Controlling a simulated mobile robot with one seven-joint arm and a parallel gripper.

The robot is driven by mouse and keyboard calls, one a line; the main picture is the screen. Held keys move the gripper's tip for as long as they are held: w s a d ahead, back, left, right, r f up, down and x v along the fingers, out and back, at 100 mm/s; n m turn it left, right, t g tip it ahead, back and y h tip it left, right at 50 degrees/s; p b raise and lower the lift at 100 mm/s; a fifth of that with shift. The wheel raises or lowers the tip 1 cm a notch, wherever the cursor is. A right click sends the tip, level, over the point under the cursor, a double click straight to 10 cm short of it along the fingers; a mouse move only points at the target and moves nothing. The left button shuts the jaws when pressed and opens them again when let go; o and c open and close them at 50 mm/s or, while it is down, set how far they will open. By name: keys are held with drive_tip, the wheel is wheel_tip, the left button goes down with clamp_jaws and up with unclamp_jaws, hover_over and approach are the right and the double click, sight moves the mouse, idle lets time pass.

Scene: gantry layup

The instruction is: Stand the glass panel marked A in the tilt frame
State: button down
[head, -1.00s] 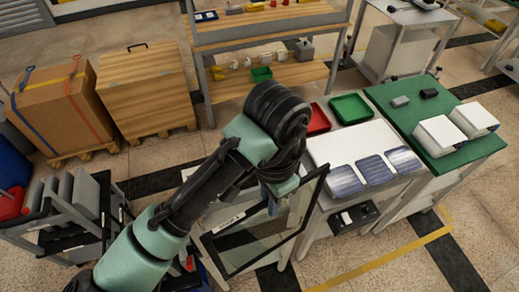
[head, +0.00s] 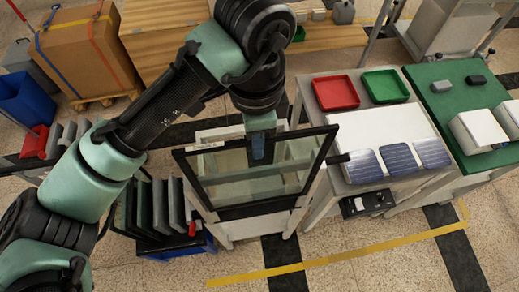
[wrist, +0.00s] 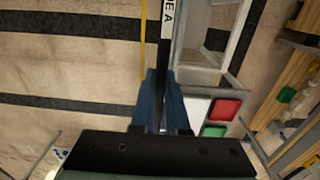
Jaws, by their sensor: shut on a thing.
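The glass panel (head: 235,186), clear with a black border, hangs tilted from my gripper (head: 262,152). My gripper's blue fingers are shut on its upper edge. In the wrist view the panel (wrist: 166,45) is nearly edge-on between the fingers (wrist: 161,98), with a white label whose end reads "E A". The pale grey tilt frame (head: 217,230) stands behind and below the panel in the head view, partly seen through the glass. It also shows in the wrist view (wrist: 236,50), right of the panel. I cannot tell whether panel and frame touch.
Right of the panel, a white table (head: 372,128) holds a red tray (head: 335,92), a green tray (head: 385,86) and dark blue cells. A rack of dark upright plates (head: 150,208) is at lower left. Floor in front is clear beyond the yellow line (head: 340,257).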

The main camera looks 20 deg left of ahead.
wheel_tip(320, 180, down, 12)
drive_tip(key=w+a+b, duration=0.1)
drive_tip(key=b, duration=0.8)
drive_tip(key=shift+w+r, duration=0.2)
drive_tip(key=shift+w, duration=0.15)
drive_tip(key=shift+f+b, duration=0.45)
drive_tip(key=shift+f, duration=0.15)
idle(0.5)
drive_tip(key=c, duration=0.8)
unclamp_jaws()
drive_tip(key=shift+c, duration=0.2)
drive_tip(key=shift+f, duration=0.1)
